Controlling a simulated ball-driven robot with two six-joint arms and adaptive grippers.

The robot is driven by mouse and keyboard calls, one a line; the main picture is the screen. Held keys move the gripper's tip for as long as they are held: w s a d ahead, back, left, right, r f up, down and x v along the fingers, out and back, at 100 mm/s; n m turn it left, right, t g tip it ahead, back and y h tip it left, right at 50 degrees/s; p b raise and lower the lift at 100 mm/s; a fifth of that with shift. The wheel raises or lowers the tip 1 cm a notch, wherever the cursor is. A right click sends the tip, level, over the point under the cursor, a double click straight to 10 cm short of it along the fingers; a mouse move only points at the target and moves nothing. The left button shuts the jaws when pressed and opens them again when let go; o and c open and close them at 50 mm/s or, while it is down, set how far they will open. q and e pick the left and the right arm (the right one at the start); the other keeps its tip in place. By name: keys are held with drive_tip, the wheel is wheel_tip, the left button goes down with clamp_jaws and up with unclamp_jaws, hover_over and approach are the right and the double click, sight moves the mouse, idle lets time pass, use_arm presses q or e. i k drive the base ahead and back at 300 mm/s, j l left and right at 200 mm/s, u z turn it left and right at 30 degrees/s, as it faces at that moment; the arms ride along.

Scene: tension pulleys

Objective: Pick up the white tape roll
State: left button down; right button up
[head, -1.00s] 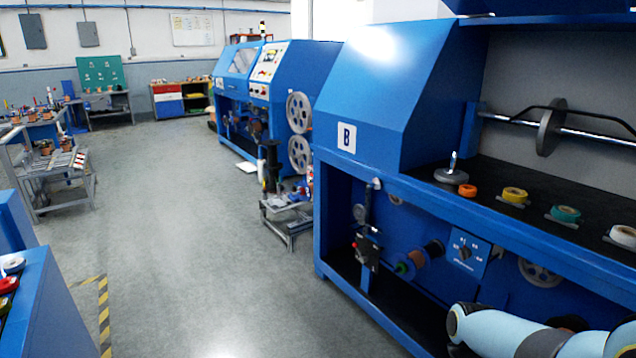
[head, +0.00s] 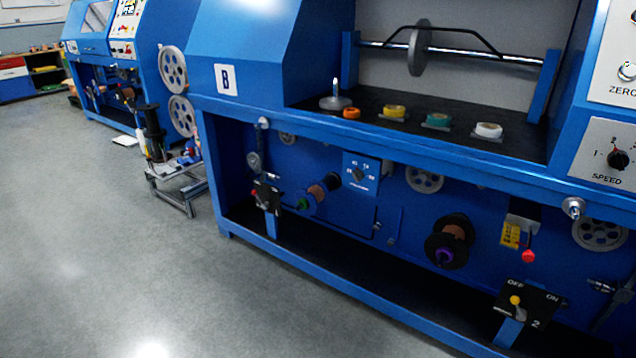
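The white tape roll (head: 488,130) lies flat on the dark shelf of the blue machine marked B, at the right end of a row of rolls. A teal roll (head: 438,120), a yellow roll (head: 394,111) and a small orange roll (head: 351,113) lie to its left. Nothing covers the white roll. Neither of my grippers shows in the head view.
The blue machine's front edge (head: 400,143) runs below the rolls. A grey disc with an upright pin (head: 335,103) stands left of the rolls. A rod with a grey wheel (head: 419,48) crosses above the shelf. Open grey floor (head: 110,240) lies at the left.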

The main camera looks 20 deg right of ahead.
sight(492, 130)
drive_tip(key=z, duration=1.3)
